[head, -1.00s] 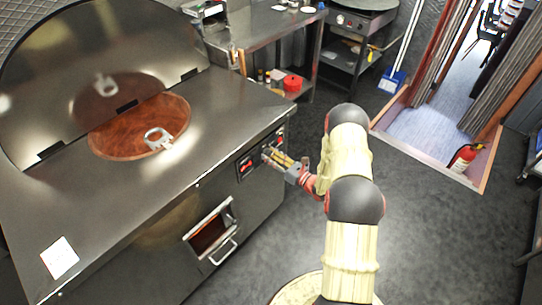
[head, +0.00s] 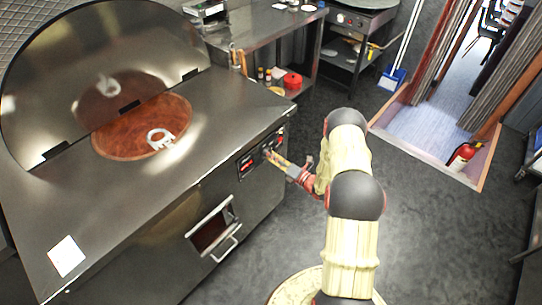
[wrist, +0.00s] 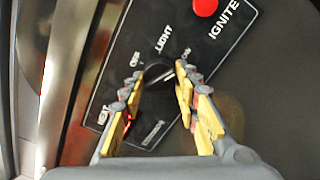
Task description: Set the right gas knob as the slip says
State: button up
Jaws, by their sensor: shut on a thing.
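My gripper (head: 272,156) reaches the front of the steel tandoor counter (head: 215,110). In the wrist view my gripper (wrist: 159,76) has its fingertips on both sides of a dark round knob (wrist: 157,70), shut on it. The knob is on a black panel (wrist: 195,45) with white lettering around it; "LIGHT" is readable above it. The fingers hide part of the knob, and I cannot tell its exact setting. A white slip (head: 66,256) lies on the counter's near left corner; its writing is too small to read.
A red button (wrist: 205,6) marked "IGNITE" is close by on the panel. Another control panel (head: 247,166) sits left of my gripper in the head view. A handled hatch (head: 213,228) is below on the counter front. The floor (head: 420,215) to the right is clear.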

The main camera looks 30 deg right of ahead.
dwell(0.3)
jog(key=o, duration=1.2)
jog(key=shift+c, duration=0.2)
jog(key=shift+d, duration=0.1)
jog(key=v, duration=1.2)
